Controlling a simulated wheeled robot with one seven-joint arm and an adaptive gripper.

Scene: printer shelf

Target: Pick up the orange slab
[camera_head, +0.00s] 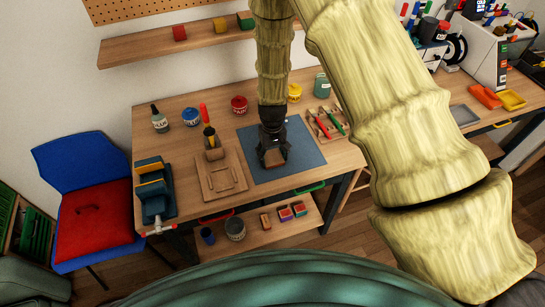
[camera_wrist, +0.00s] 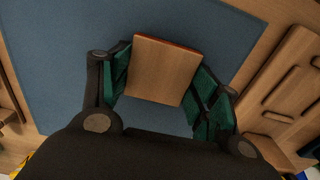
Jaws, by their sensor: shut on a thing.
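The orange slab (camera_wrist: 164,70) is a squarish piece with a tan-orange wood-grain face and a reddish-orange edge. In the wrist view it sits between the dark green finger pads of my gripper (camera_wrist: 162,88), which is shut on it. In the head view my gripper (camera_head: 273,148) points down over the blue mat (camera_head: 313,157), with the slab (camera_head: 273,158) partly showing between the fingers. Whether the slab touches the mat or is slightly above it I cannot tell.
A wooden board (camera_head: 220,184) with raised parts lies left of the mat, and a blue vise (camera_head: 153,190) stands farther left. A tool tray (camera_head: 325,124) is on the right, with tins behind. Orange (camera_head: 484,96) and yellow (camera_head: 512,100) trays lie on the right-hand bench.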

